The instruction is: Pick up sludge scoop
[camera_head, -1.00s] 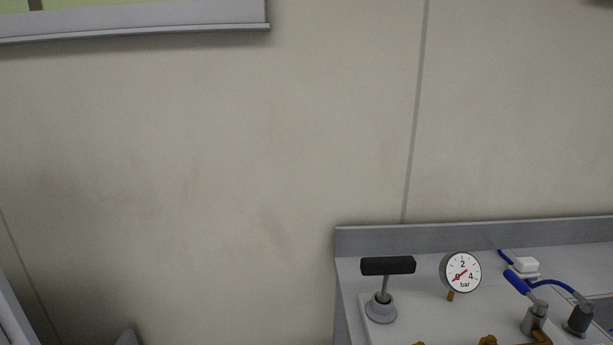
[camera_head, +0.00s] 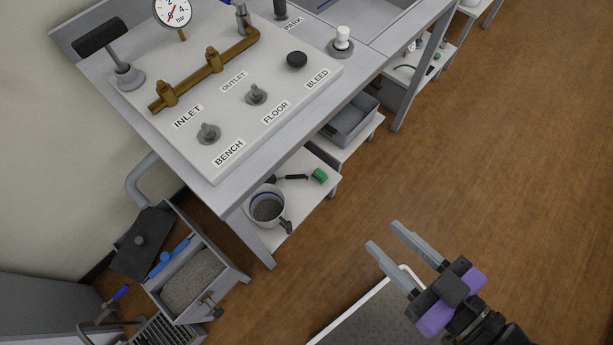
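No object is labelled as the sludge scoop, and I cannot tell for sure which one it is. A small dark-handled tool (camera_head: 292,178) lies on the low white shelf under the bench, near a green piece (camera_head: 319,176). A blue tool (camera_head: 170,257) lies at the edge of an open grey box of granular material (camera_head: 193,280). A blue-handled tool (camera_head: 114,298) is further left. My gripper (camera_head: 383,236) is open and empty, its two grey fingers apart. It is over the floor at lower right, clear of all these things.
A metal bucket (camera_head: 267,207) with grey contents stands on the shelf (camera_head: 312,200). Above is the bench with a white valve panel (camera_head: 300,88) and brass pipe (camera_head: 205,70). A bench leg (camera_head: 252,240) stands before the shelf. Brown floor (camera_head: 480,180) is open at right.

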